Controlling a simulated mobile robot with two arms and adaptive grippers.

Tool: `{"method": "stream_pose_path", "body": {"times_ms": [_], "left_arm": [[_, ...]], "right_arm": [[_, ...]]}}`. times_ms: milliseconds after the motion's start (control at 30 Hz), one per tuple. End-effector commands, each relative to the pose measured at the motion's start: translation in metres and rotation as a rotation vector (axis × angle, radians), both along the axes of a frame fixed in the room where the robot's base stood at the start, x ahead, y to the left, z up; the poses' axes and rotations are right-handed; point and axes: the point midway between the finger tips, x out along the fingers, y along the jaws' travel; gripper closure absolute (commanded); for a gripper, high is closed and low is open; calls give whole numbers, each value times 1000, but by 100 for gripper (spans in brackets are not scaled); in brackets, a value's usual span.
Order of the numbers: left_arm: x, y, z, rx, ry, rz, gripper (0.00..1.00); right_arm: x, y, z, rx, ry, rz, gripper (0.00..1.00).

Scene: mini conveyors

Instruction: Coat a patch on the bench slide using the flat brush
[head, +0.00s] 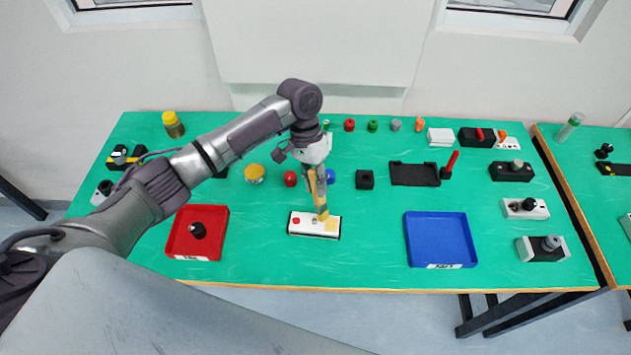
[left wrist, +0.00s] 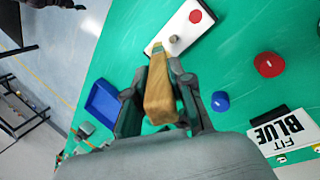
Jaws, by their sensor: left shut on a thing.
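A white box-shaped slide (head: 303,222) lies at the front middle of the green bench, with a red button at its left, a small grey knob and a yellow patch at its right end. My left gripper (head: 316,170) is above it, shut on a flat wooden brush (head: 320,193) that points down. The brush tip is at the yellow patch; I cannot tell whether it touches. In the left wrist view the brush (left wrist: 160,92) sits between the fingers, its tip over the end of the white slide (left wrist: 193,38). My right gripper is not in view.
A red tray (head: 178,242) with a dark knob stands left of the slide, a blue tray (head: 411,240) to the right. Red and blue round pieces (head: 290,179) lie just behind. Several small parts line the back. The bench between slide and trays is clear.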

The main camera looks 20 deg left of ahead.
Motion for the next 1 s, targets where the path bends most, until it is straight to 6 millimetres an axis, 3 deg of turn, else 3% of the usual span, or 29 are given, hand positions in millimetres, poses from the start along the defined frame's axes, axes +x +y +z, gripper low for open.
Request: {"method": "stream_pose_path", "body": {"times_ms": [233, 500, 1000], "left_arm": [[1, -1, 24, -1, 0, 5, 100], [4, -1, 45, -2, -2, 8, 100], [6, 0, 54, -1, -2, 10, 100]], "right_arm": [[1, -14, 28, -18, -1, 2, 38], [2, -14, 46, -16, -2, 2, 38], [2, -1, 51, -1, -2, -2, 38]]}}
